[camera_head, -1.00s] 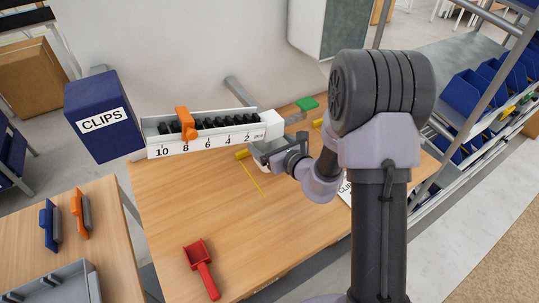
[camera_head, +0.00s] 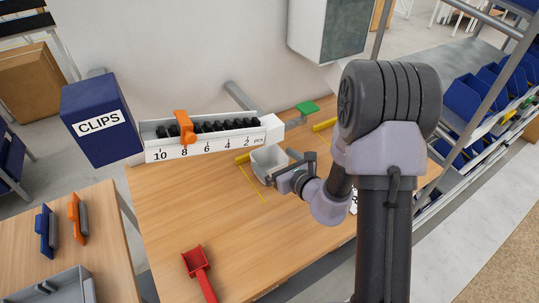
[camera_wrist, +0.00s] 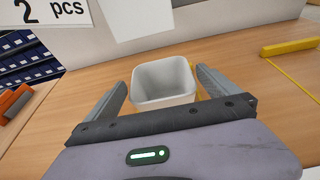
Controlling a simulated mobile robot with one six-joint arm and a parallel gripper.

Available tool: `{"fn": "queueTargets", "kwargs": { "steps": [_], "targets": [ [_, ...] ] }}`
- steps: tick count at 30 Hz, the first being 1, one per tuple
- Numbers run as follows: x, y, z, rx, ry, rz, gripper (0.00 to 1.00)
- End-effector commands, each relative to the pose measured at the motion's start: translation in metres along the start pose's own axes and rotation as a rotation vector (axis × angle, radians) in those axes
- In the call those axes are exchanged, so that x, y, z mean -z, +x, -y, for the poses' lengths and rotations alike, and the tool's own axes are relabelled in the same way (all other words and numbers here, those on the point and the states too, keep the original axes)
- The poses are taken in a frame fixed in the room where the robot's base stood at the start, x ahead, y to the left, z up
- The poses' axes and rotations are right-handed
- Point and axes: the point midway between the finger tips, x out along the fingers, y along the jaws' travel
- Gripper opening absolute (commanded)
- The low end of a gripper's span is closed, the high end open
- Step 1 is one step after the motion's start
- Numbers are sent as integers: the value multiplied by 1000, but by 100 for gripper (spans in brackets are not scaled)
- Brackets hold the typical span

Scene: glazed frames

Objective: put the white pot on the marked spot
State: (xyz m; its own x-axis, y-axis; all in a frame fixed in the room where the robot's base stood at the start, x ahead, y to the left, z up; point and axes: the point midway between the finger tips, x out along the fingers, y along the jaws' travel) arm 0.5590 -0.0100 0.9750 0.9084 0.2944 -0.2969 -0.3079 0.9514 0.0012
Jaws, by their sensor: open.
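The white pot (camera_head: 268,161) stands upright on the wooden table below the right end of the clip rail. It is square with an open, empty top, and it also shows in the wrist view (camera_wrist: 163,86). My gripper (camera_head: 280,168) is open, its fingers reaching toward the pot. In the wrist view the fingers (camera_wrist: 162,77) lie to either side of the pot; contact cannot be told. Thin yellow marking lines (camera_head: 253,184) run on the table just left of the pot. Whether the pot lies inside a marking cannot be told.
The clip rail (camera_head: 158,155) with black clips and an orange slider stands behind. Yellow bars lie beside the pot (camera_head: 242,158) and further right (camera_head: 325,125). A green block (camera_head: 307,107) is at the back, a red scoop (camera_head: 198,265) in front. The table's middle left is clear.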

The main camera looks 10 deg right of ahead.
Motion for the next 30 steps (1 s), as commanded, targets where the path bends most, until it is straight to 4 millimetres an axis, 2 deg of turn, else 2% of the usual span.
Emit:
{"fn": "queueTargets", "kwargs": {
  "steps": [3,6,11,13,14,17,18,19,20,21,22,23,24,25,27,30],
  "targets": [
    [-3,-36,2,5,3,-1,100],
    [-2,-60,1,4,3,-1,100],
    [-2,-81,-1,-3,-2,2,100],
    [-17,-84,-16,-60,-41,20,100],
    [-28,-85,-29,-109,-75,34,100],
    [-79,-106,-106,-388,-303,89,100],
    [-96,-127,-146,-535,-454,101,100],
    [-102,-148,-174,-647,-591,101,100],
    [-103,-170,-196,-747,-735,92,100],
    [-98,-200,-217,-861,-944,69,100],
    [-92,-221,-224,-928,-1107,43,100],
    [-86,-240,-225,-977,-1272,11,100],
    [-79,-261,-218,-1014,-1487,-38,100],
    [-76,-274,-209,-1022,-1641,-78,100],
    [-79,-294,-183,-994,-1943,-169,100],
    [-92,-309,-154,-917,-2210,-266,100]
  ]
}}
